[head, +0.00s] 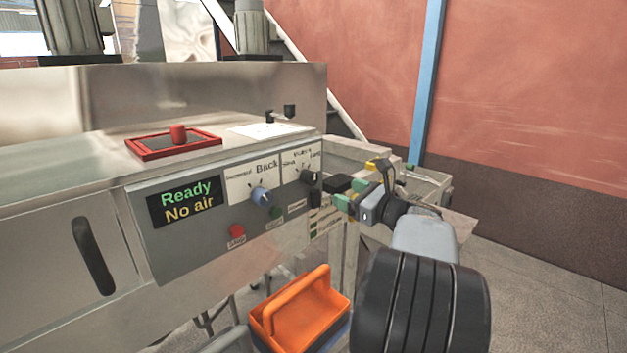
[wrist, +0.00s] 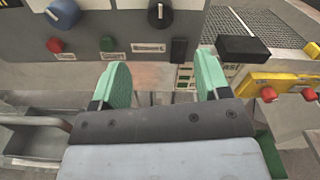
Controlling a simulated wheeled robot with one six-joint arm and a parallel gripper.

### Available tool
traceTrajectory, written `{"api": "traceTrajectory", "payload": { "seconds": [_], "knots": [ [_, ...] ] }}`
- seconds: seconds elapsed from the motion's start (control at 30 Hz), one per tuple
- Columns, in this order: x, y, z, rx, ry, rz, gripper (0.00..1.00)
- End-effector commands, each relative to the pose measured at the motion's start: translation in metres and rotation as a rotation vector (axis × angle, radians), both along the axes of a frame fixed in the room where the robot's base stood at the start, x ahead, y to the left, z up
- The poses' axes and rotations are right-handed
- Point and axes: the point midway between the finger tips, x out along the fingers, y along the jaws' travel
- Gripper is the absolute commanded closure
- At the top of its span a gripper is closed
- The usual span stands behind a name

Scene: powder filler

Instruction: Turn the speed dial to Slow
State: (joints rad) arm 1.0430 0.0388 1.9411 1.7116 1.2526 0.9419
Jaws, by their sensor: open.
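The control panel (head: 215,215) is on the front of the metal machine, with a display (head: 185,202) reading "Ready / No air". A black dial (head: 309,178) sits at its right end under small labels; the left one seems to read "Slow". The black dial (wrist: 160,14) also shows at the top of the wrist view, with a light pointer mark; its setting is unclear. A blue dial (head: 261,196) is left of it, near the word "Back". My gripper (head: 351,194) is open and empty, right of the black dial in the head view. In the wrist view its green fingertips (wrist: 162,72) are below the dial, apart from it.
A red button (head: 237,231) and a green button (head: 276,212) sit low on the panel. A black block (wrist: 243,48) and a yellow box with red buttons (wrist: 285,88) are to the right. An orange caddy (head: 298,307) stands below.

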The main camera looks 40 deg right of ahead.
Motion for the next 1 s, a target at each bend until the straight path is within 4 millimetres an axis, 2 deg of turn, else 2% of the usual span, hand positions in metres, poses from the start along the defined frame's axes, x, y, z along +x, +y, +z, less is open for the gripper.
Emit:
{"api": "traceTrajectory", "payload": {
  "seconds": [0.4, 0.6, 0.8, 1.0],
  "knots": [
    [0.075, 0.014, 0.002, 0.004, -0.002, 0.001, 0.31],
    [0.105, 0.019, 0.002, 0.003, -0.002, -0.001, 0.31],
    [0.121, 0.021, 0.001, 0.003, -0.003, -0.001, 0.31],
    [0.126, 0.022, 0.001, 0.002, -0.002, -0.004, 0.31]
  ]
}}
